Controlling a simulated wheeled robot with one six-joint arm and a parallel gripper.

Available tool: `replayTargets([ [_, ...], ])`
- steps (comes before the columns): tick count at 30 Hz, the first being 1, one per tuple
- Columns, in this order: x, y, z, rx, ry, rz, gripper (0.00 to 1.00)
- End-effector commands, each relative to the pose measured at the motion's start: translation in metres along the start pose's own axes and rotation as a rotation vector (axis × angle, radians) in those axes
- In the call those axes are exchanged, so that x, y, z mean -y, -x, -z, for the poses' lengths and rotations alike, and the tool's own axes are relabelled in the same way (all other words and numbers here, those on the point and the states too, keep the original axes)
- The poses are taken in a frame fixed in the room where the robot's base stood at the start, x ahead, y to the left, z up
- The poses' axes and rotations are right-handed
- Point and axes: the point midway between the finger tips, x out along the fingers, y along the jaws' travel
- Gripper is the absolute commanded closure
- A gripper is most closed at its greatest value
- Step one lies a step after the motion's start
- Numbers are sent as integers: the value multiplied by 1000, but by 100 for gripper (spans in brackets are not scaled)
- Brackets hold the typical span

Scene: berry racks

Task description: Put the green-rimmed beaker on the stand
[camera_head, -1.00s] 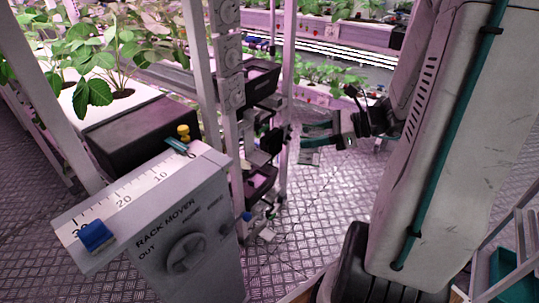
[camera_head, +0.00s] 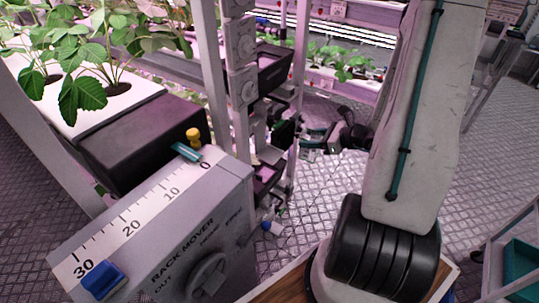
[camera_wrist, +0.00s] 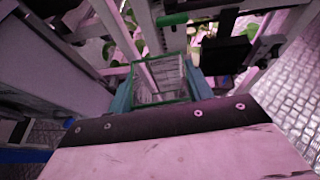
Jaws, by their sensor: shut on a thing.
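The green-rimmed beaker (camera_wrist: 152,98) is clear-walled with a green rim, and it sits between my fingertips in the wrist view. My gripper (camera_wrist: 160,86) has teal fingers on both sides of the beaker and is shut on it. In the head view my gripper (camera_head: 308,143) is small and reaches toward the dark shelves of the rack post; the beaker is too small to make out clearly there. I cannot pick out the stand for certain in either view.
A grey rack mover box (camera_head: 165,235) with a scale, blue slider (camera_head: 103,280) and dial stands at left. A black box (camera_head: 140,145) and strawberry plants (camera_head: 85,60) are behind it. Dark brackets line the rack post (camera_head: 242,90). Patterned floor (camera_head: 330,195) is open ahead.

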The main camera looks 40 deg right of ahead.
Motion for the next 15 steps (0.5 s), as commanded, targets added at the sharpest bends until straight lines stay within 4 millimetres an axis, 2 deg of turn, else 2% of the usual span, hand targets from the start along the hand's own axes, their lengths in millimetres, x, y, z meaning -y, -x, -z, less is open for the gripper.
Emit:
replayTargets([
  [1,4,-5,20,-1,-21,23,71],
  [6,11,-15,61,0,-39,84,71],
  [11,12,-21,77,0,-44,106,71],
  [15,14,-40,71,1,-41,105,71],
])
